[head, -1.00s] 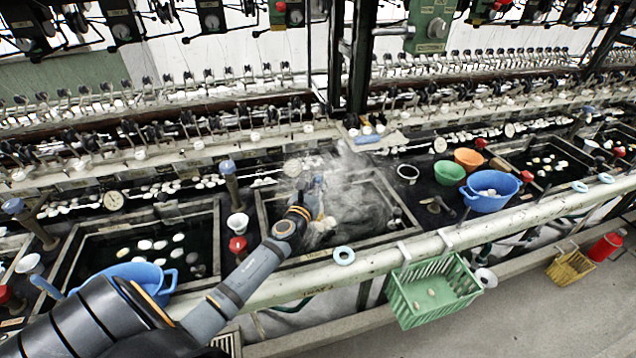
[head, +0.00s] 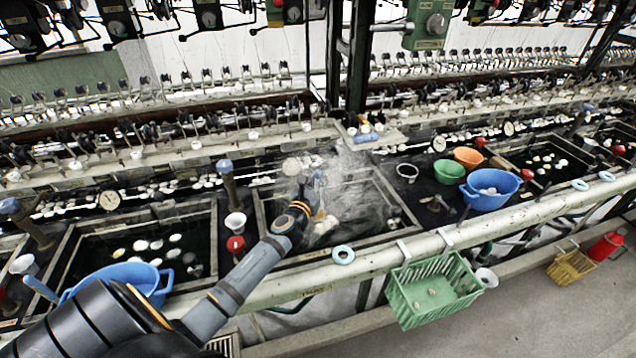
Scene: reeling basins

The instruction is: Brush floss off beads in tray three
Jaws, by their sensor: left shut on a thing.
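The middle basin (head: 392,200), behind a rail label that seems to read tray 3, holds dark water under drifting steam. My left gripper (head: 318,188) is over the left part of this basin. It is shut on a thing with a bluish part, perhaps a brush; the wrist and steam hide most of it. Pale, tan shapes (head: 325,222) show beside the wrist at the water; I cannot tell whether they are beads, floss or bristles. My right gripper is not in view.
A blue basin (head: 490,204), an orange bowl (head: 468,157) and a green bowl (head: 449,171) stand right of the basin. A green basket (head: 432,290) hangs on the front rail (head: 395,258). A blue tub (head: 135,274) stands at the left tray.

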